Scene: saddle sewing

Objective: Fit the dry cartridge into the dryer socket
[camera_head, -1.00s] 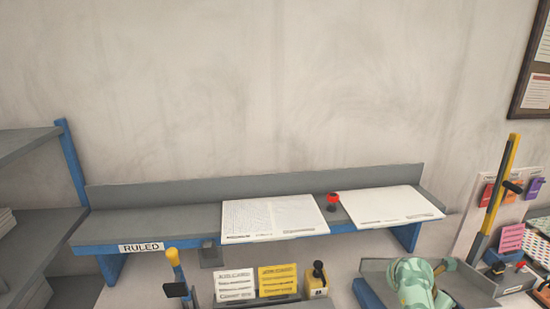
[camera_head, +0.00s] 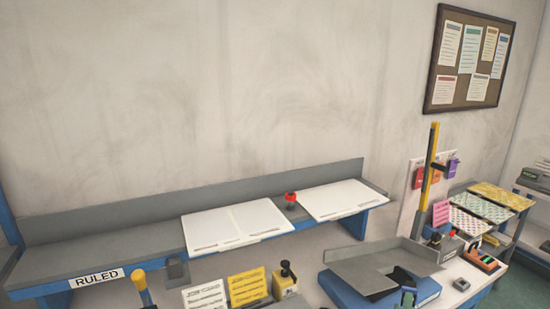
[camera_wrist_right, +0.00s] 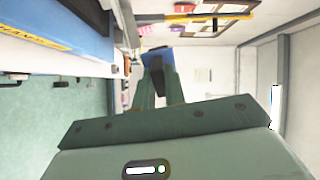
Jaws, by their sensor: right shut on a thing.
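My right gripper (camera_wrist_right: 157,88) has its two green fingers closed on a small blue and dark block (camera_wrist_right: 158,56) in the right wrist view. The block juts out past the fingertips; I cannot read any label on it, so I cannot confirm that it is the dry cartridge. I cannot make out the dryer socket in either view. My left gripper is out of view.
A long grey shelf (camera_head: 110,230) bears white sheets (camera_head: 236,226) and a red knob (camera_head: 290,197). Yellow cards (camera_head: 246,286) and a black-knobbed yellow device (camera_head: 285,280) stand in front.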

